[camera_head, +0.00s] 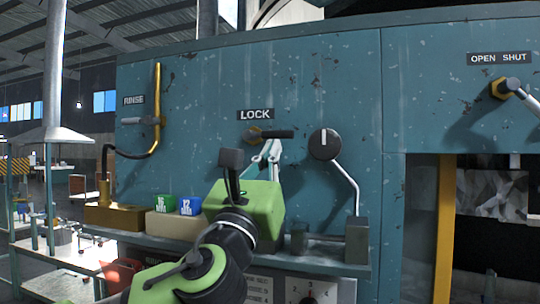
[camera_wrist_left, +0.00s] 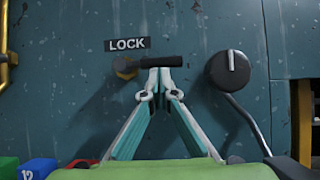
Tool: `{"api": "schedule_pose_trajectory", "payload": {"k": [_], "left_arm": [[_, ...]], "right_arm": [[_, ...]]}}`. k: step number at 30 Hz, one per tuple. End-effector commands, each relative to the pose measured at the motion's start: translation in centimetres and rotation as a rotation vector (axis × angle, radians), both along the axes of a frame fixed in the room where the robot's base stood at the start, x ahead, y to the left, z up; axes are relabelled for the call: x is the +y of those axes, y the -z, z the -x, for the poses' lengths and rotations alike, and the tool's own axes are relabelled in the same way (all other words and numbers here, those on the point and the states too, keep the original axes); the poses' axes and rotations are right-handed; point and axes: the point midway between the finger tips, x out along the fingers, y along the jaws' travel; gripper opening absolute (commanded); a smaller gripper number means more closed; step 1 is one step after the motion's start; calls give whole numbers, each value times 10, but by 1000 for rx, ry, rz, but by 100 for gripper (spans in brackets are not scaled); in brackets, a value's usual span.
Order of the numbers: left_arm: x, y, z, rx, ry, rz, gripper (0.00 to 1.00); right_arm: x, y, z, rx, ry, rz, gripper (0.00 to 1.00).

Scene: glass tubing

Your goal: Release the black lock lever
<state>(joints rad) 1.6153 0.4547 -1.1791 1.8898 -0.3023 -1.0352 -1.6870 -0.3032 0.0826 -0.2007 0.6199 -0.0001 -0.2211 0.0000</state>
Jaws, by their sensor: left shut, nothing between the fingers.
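The black lock lever (camera_head: 277,134) lies level beneath the LOCK label (camera_head: 256,114) on the blue wall panel. It points right from its brass pivot (camera_wrist_left: 125,67). It also shows in the left wrist view (camera_wrist_left: 160,61). My left gripper (camera_head: 270,151) is shut and empty, with its fingertips directly below the lever's free part. In the left wrist view the closed fingertips (camera_wrist_left: 160,78) appear at the lever's underside; I cannot tell whether they touch it. My right gripper is not in view.
A black dial (camera_head: 325,144) with a bent grey rod is close to the right of the lever. The OPEN SHUT handle (camera_head: 515,88) is far right. A brass RINSE pipe (camera_head: 157,100) is at left. A green box (camera_head: 164,203) and a blue box (camera_head: 190,205) stand below.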

Motion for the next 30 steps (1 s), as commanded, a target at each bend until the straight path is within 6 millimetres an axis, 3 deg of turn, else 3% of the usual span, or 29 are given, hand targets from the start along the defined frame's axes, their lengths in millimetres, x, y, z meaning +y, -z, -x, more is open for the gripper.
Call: {"api": "schedule_pose_trajectory", "payload": {"k": [30], "left_arm": [[1, -6, 1, 32, 1, 99, 0]], "right_arm": [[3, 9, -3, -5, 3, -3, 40]]}}
